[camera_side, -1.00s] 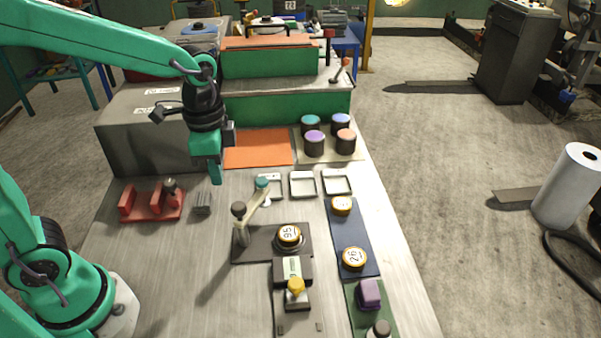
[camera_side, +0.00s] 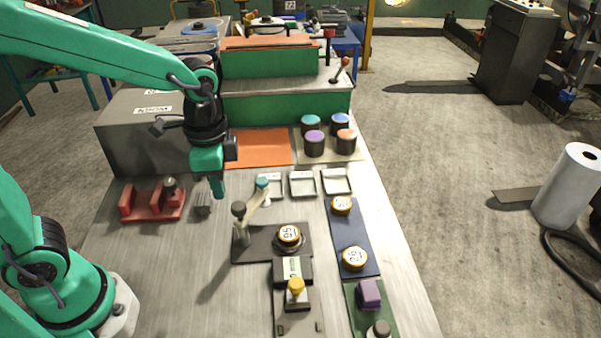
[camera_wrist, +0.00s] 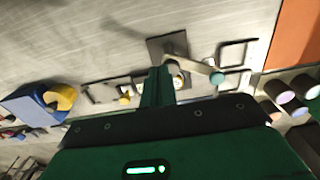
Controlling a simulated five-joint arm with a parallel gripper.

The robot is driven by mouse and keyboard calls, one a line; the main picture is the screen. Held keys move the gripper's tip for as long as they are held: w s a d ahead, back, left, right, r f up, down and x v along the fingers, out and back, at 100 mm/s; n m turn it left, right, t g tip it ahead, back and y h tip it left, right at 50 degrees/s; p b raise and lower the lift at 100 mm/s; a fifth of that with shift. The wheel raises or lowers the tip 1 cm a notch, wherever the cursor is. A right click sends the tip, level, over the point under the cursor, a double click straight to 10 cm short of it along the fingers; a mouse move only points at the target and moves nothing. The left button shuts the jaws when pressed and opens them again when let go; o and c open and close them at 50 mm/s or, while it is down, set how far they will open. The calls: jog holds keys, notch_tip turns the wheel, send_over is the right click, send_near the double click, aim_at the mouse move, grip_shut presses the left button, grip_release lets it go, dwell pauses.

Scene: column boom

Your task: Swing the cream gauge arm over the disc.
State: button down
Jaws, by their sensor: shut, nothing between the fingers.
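The cream gauge arm (camera_side: 254,201) is hinged on a post (camera_side: 240,222) at the left of a dark plate (camera_side: 262,250). It points away from the disc (camera_side: 289,234), toward the back, and ends in a teal knob (camera_side: 262,184). The disc sits on the plate's right part with nothing over it. My gripper (camera_side: 219,195) is shut and empty, left of the teal knob and apart from it. In the wrist view my gripper's fingers (camera_wrist: 158,75) partly hide the disc; the cream arm (camera_wrist: 195,67) and teal knob (camera_wrist: 217,78) lie to their right.
Square trays (camera_side: 302,184) stand behind the plate. A blue strip (camera_side: 349,228) with numbered discs lies to the right. A stamp with a yellow knob (camera_side: 296,286) is in front. A red holder (camera_side: 152,203) stands at the left; a small grey block (camera_side: 202,208) is near my gripper.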

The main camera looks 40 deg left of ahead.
jog(key=shift+f, duration=2.55)
jog(key=shift+w+d, duration=0.1)
jog(key=shift+w, duration=0.1)
jog(key=shift+w+a, duration=0.4)
jog(key=shift+a, duration=0.25)
jog(key=shift+w+a, duration=0.2)
jog(key=shift+w, duration=0.25)
jog(key=shift+s+a, duration=0.2)
jog(key=shift+a, duration=0.15)
jog(key=shift+r, duration=0.1)
jog(key=shift+r, duration=2.9)
